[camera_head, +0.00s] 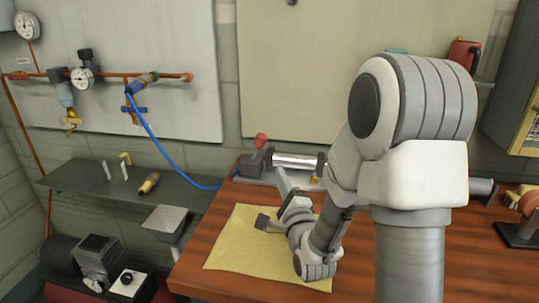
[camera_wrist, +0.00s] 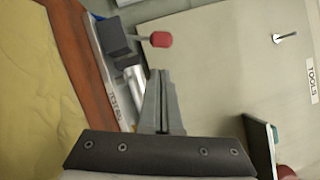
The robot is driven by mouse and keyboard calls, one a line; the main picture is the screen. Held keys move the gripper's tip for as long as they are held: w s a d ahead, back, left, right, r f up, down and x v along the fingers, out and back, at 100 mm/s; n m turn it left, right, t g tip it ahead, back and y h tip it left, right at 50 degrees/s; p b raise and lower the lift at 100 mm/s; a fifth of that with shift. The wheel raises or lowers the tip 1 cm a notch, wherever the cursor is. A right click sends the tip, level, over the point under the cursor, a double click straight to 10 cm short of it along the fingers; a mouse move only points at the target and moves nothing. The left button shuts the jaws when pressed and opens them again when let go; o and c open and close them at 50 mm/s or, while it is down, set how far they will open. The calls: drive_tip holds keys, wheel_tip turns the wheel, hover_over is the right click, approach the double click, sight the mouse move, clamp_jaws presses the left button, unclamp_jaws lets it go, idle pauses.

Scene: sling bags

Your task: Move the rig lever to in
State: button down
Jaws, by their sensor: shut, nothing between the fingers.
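The rig lever (camera_head: 261,140) has a red knob and stands up from a dark block at the left end of the test rig (camera_head: 295,162), at the back of the wooden bench. In the wrist view the red knob (camera_wrist: 161,40) sits on a thin rod from the grey block (camera_wrist: 113,37), just beyond my fingertips. My gripper (camera_head: 279,172) is over the bench in front of the rig, near the silver cylinder. In the wrist view my gripper (camera_wrist: 161,73) is shut and empty, with its tips apart from the knob. My arm hides part of the rig's right side.
A yellow cloth (camera_head: 238,245) lies on the wooden bench (camera_head: 200,262). A blue hose (camera_head: 155,142) runs from the wall valve to the rig. A grey shelf (camera_head: 100,190) is at left. A red can (camera_head: 464,54) stands at upper right. The wall board (camera_wrist: 235,75) is behind the lever.

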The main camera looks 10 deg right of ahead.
sight(261, 140)
drive_tip(key=w, duration=0.3)
drive_tip(key=w+r, duration=0.1)
drive_tip(key=w, duration=0.5)
drive_tip(key=shift+w+a+r, duration=0.25)
drive_tip(key=shift+w+r, duration=0.15)
